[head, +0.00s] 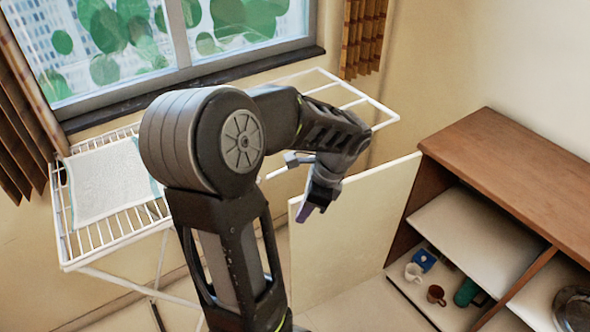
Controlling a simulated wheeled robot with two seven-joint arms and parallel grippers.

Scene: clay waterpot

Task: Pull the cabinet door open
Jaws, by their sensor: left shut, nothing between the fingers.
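The wooden cabinet (519,176) stands at the right, seen from above. Its pale door (362,226) at the left end stands swung open, out from the cabinet's front, so the shelves behind show. My left gripper (308,211) is shut and empty. It hangs pointing down in front of the upper left part of the door panel, near its free edge. I cannot tell whether it touches the panel. No handle shows on the door. My right gripper is not in view.
Inside the cabinet are a white mug (414,272), a brown mug (436,294), a teal cup (466,291) and a blue box (424,259). A white drying rack (80,246) with a towel (110,180) stands left, under the window, reaching behind my arm.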

